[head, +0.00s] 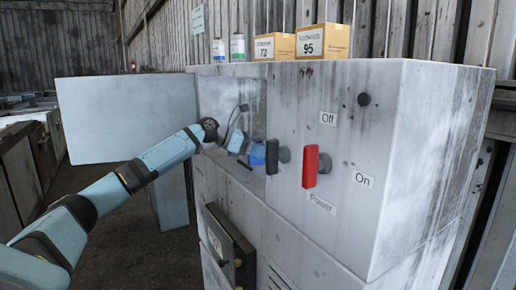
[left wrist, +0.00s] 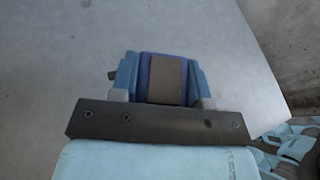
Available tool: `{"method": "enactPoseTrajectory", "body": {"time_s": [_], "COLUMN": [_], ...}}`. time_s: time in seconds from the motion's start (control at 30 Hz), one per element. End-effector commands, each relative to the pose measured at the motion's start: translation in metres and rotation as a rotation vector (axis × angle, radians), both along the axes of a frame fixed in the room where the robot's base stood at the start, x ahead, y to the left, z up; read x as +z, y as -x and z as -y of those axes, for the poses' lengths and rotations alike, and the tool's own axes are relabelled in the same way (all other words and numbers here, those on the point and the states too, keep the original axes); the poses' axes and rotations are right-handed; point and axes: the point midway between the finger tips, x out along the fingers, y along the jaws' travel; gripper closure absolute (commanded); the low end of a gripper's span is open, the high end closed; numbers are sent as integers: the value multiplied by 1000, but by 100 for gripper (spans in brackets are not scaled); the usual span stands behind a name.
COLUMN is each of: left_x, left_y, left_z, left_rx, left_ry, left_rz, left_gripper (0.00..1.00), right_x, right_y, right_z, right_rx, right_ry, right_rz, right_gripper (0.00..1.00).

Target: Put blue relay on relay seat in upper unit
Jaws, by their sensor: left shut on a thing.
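My left gripper (head: 246,149) reaches in from the left, in front of the open upper compartment of the grey housing (head: 408,170). It is shut on the blue relay (head: 258,154), just left of a black handle in the head view. In the left wrist view the blue relay (left wrist: 149,78), with a dark brown-grey middle, sits between the fingertips of the gripper (left wrist: 163,97). A plain grey surface lies behind it there. The relay seat cannot be made out. My right gripper is not in view.
The upper door (head: 115,115) stands open to the left. The black handle (head: 272,157) and a red power handle (head: 310,166) stick out from the front. A lower dark panel (head: 230,245) stands out below. Boxes (head: 322,40) and bottles (head: 237,47) stand on top.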

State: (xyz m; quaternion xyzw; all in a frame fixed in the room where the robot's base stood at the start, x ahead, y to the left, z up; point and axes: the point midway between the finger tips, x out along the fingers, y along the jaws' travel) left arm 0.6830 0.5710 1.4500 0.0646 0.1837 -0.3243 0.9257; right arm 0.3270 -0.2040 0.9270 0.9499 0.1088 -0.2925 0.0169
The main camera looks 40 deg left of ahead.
Motion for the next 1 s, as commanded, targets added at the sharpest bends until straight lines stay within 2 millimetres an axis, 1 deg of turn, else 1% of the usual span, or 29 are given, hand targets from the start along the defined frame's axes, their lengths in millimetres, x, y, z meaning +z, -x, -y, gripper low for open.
{"method": "enactPoseTrajectory", "body": {"time_s": [0.03, 0.13, 0.47, 0.53, 0.67, 0.77, 0.9, 1.0], "left_x": [-2, -1, 2, 2, 8, 16, 28, 36], "left_y": [0, 0, 0, 4, 20, 36, 58, 71], "left_z": [0, 0, 0, -4, -17, -30, -47, -57], "left_rx": [-1, 0, 0, 2, 3, 4, 3, 3], "left_ry": [0, 0, 1, 0, -3, -3, -1, -1], "left_rz": [0, 0, 1, 0, -2, -1, -1, -1], "left_gripper": [55, 32, 32, 32, 32, 32, 32, 32], "right_x": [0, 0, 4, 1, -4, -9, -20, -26], "right_y": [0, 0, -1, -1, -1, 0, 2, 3], "right_z": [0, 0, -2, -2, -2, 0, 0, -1], "right_rx": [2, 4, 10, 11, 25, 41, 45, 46], "right_ry": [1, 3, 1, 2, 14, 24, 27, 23], "right_rz": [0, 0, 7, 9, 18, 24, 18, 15], "right_gripper": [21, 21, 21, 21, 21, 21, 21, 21]}}
